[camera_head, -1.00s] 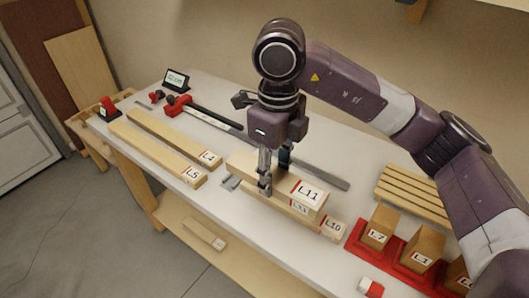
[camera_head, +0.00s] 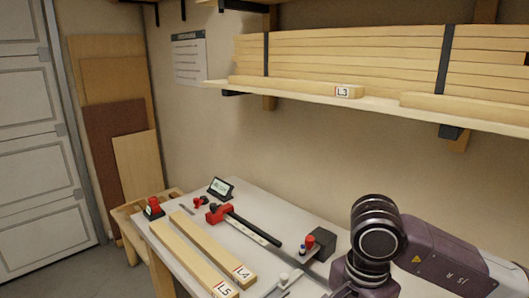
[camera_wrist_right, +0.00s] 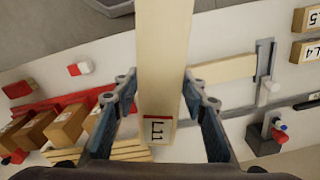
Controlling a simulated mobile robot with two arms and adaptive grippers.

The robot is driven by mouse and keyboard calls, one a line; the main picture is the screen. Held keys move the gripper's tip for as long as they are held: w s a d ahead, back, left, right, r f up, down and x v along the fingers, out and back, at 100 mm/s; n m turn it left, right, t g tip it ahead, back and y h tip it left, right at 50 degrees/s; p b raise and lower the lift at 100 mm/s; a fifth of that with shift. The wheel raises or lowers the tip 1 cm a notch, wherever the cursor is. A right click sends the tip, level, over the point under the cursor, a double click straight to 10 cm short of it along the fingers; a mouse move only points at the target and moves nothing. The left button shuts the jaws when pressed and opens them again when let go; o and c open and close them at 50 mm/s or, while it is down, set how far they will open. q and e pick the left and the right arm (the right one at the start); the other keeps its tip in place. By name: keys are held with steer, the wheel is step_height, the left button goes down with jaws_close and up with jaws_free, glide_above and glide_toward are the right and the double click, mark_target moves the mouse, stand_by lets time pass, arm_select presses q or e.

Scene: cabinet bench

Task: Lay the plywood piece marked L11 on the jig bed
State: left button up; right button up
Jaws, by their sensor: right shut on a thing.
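In the right wrist view, my right gripper (camera_wrist_right: 162,98) is shut on the plywood piece L11 (camera_wrist_right: 160,60), a long pale board whose red-edged label faces the camera. One finger lies along each side of the board. It appears held above the bench; its far end runs out of the picture top. Another pale board (camera_wrist_right: 225,68) lies on the bench against a grey metal stop (camera_wrist_right: 265,60), partly hidden by L11. I cannot clearly make out the jig bed. In the head view my right wrist shows at lower right, its fingers below the frame. My left gripper is not in view.
Boards L5 (camera_head: 190,258) and L4 (camera_head: 215,248) lie on the bench's left side. A red-headed clamp (camera_head: 218,213) and a black block (camera_head: 320,243) are behind them. A shelf (camera_head: 370,105) with stacked boards overhangs. Wood blocks (camera_wrist_right: 65,125) stand by a red tray.

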steer(key=s+d+f+n, duration=0.3)
steer(key=s+d+n, duration=0.1)
steer(key=n, duration=0.8)
steer(key=shift+s, duration=0.55)
